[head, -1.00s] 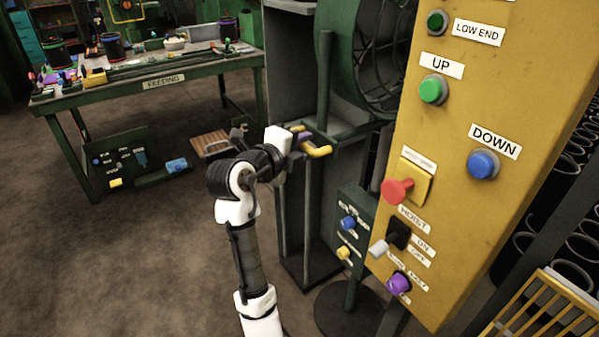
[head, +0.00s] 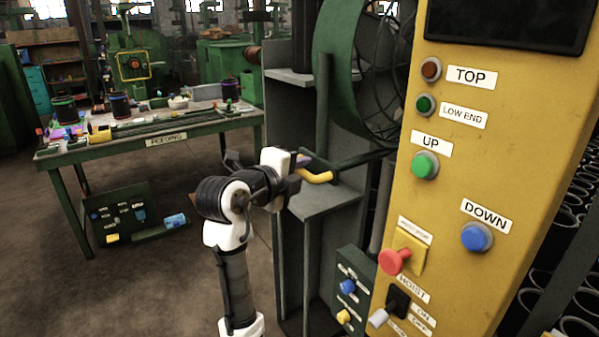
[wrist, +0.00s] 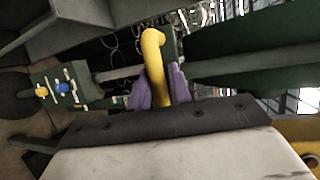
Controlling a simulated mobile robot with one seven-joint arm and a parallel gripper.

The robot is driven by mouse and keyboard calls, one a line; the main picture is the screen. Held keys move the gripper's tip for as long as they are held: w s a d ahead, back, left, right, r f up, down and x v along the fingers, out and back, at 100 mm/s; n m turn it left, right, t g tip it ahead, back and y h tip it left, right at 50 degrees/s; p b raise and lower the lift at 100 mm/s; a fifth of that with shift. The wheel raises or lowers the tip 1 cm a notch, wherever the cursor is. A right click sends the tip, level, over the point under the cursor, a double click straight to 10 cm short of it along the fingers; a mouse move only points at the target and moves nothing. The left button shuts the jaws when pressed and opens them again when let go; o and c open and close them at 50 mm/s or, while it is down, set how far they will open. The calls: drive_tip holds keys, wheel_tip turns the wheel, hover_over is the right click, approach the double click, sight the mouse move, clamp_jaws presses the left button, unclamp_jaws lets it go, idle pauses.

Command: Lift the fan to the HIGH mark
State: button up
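The fan (head: 337,62) is a green round housing with a dark wire guard, partly cut off by the yellow control panel. A dark green arm runs from beside it to a yellow handle (head: 318,177). My gripper (head: 303,162) is at this handle. In the wrist view the purple fingers (wrist: 158,88) lie on both sides of the yellow handle (wrist: 154,48) and look shut on it. The handle is about level with the UP button (head: 425,165). I see no HIGH mark in these frames.
The yellow panel (head: 460,130) stands close on the right, with a DOWN button (head: 477,237), a red knob (head: 394,261) and a HOIST switch (head: 379,317). A grey shelf (head: 325,203) is below the handle. A green workbench (head: 150,148) stands at the left; open floor lies before it.

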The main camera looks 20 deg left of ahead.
drive_tip(key=o, duration=0.4)
drive_tip(key=shift+r, duration=0.3)
drive_tip(key=shift+f, duration=0.1)
drive_tip(key=shift+s+a, duration=0.1)
drive_tip(key=shift+s, duration=0.2)
drive_tip(key=b+v, duration=0.4)
drive_tip(key=v, duration=0.9)
drive_tip(key=shift+s, duration=0.15)
